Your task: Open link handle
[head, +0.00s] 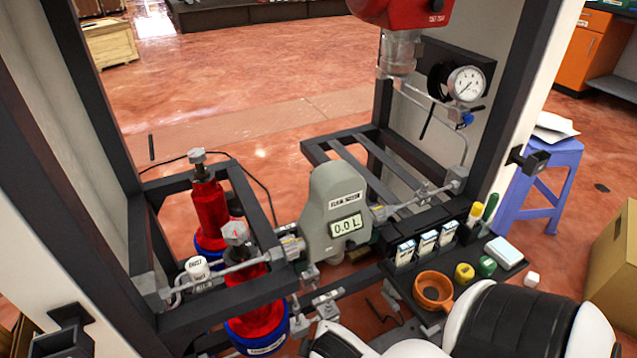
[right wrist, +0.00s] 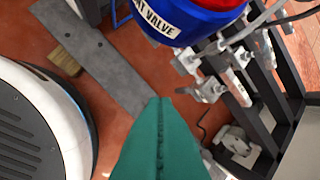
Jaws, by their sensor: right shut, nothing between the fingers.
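A metal link fitting with short silver clamps and levers (head: 326,302) sits low on the frame, below and left of the grey meter (head: 337,215) that reads 0.0 L. In the right wrist view, silver clamps (right wrist: 208,90) and a pale labelled bar (right wrist: 240,88) show at upper right. I cannot tell which piece is the link handle or whether it is open. My right gripper (right wrist: 160,102) shows as green fingers shut together and empty. In that picture its tip lies left of the clamps, with no contact visible. My left gripper is not in view.
Red valves with blue collars (head: 257,334) stand at left; one collar (right wrist: 185,22) is above my fingers in the wrist view. Dark frame bars (head: 215,318) surround the fitting.

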